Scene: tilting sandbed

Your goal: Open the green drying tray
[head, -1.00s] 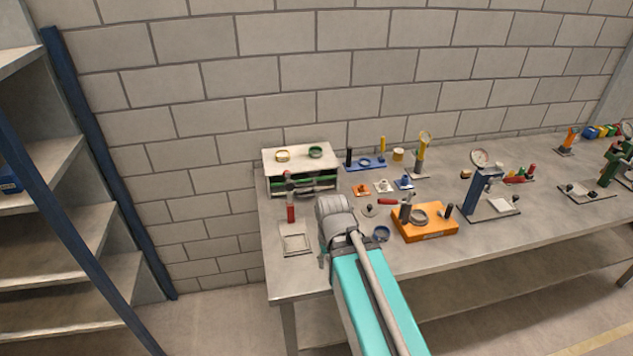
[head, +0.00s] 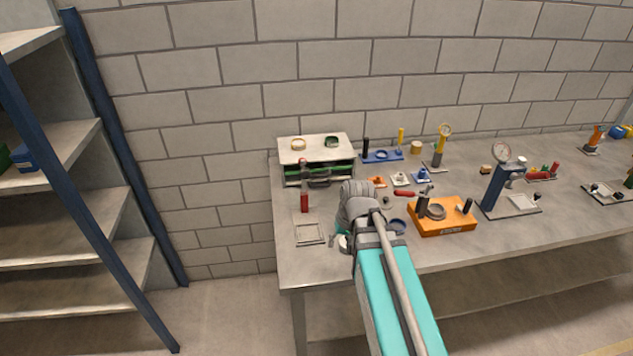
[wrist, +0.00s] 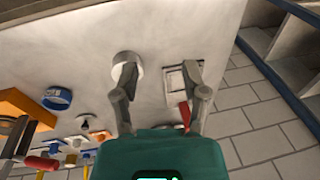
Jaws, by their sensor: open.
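A white cabinet (head: 312,150) stands at the back left of the bench in the head view. The green drying tray (head: 295,180) appears as a dark, green-edged front in its open face. It looks pushed in, partly covered by a dark bar and a red-handled tool (head: 304,200) in front. My gripper (wrist: 160,72) is open and empty in the wrist view, pointing at the bench top. Its fingers lie near a white round piece (wrist: 127,62) and a square frame (wrist: 175,82). In the head view my arm mostly hides the gripper, in front of the cabinet and apart from it. The wrist view does not clearly show the tray.
The square frame (head: 309,233) lies in front of the cabinet. An orange fixture (head: 445,228), a blue ring (head: 397,226) and a blue gauge stand (head: 496,188) are to the right. Shelves (head: 75,200) with a blue post stand left. Two rings sit on the cabinet top.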

